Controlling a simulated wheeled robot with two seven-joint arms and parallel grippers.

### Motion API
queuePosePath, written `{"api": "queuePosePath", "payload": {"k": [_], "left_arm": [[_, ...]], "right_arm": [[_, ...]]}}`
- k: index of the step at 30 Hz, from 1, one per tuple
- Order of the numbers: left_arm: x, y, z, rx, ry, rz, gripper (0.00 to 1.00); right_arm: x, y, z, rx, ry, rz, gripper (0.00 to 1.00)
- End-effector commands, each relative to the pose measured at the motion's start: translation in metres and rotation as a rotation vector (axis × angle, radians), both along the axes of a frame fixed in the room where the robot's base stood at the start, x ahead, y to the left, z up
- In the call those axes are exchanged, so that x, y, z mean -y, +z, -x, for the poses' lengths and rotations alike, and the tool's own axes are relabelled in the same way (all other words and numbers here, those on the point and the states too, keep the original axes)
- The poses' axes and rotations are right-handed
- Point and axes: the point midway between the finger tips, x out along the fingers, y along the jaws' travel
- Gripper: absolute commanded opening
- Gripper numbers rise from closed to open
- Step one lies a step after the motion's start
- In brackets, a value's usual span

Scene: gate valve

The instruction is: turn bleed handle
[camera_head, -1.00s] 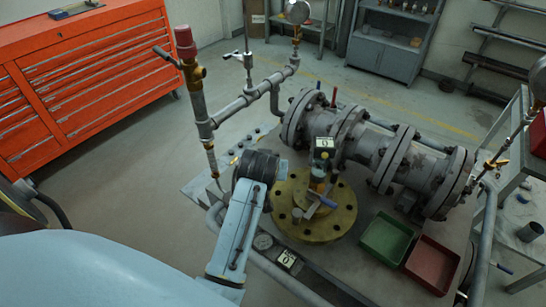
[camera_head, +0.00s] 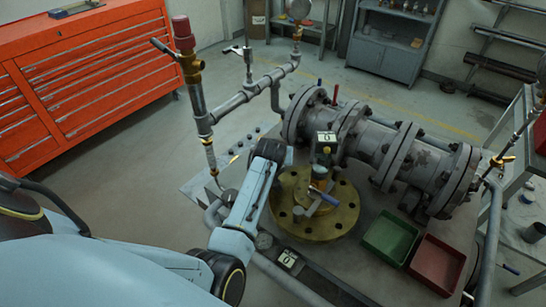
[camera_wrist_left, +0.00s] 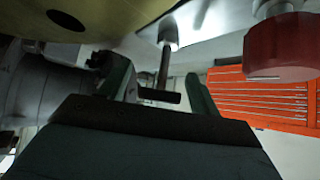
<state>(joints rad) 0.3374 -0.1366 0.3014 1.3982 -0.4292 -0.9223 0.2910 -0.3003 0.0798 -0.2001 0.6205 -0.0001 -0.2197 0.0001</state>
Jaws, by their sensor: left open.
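In the left wrist view, a slim metal stem with a short dark crossbar (camera_wrist_left: 160,95), which looks like a handle, shows between the two fingers of my left gripper (camera_wrist_left: 156,76). The fingers are apart; I cannot tell whether either touches the bar. In the head view, my left wrist (camera_head: 268,151) is beside the round brass flange (camera_head: 292,222), and the fingers are hidden behind it. A blue-grey lever (camera_head: 322,196) sits above the flange. I cannot tell which handle in the head view is the one between the fingers. My right gripper is not in view.
A pipe with a red cap (camera_head: 183,42) stands left of the wrist. A large flanged pipe (camera_head: 375,145) lies behind. Green (camera_head: 391,239) and red (camera_head: 437,263) trays sit at right. An orange tool cabinet (camera_head: 85,80) is at the back left.

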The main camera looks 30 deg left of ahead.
Motion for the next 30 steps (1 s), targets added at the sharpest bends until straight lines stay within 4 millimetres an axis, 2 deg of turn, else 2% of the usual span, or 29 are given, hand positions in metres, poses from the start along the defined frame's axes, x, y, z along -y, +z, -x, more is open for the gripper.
{"api": "queuePosePath", "payload": {"k": [4, 15, 25, 30], "left_arm": [[-0.0044, -0.0079, -0.0066, 0.000, 0.001, -0.001, 0.63], [-0.0054, -0.0098, -0.0083, 0.000, 0.001, -0.001, 0.61], [-0.0050, -0.0098, -0.0082, -0.001, 0.000, 0.000, 0.18], [-0.0048, -0.0092, -0.0082, -0.001, -0.008, 0.000, 0.18]], "right_arm": [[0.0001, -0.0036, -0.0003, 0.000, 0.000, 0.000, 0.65], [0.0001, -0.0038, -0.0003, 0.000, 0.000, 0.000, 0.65], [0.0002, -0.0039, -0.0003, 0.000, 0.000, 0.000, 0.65], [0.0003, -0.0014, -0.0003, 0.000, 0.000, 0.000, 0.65]]}}
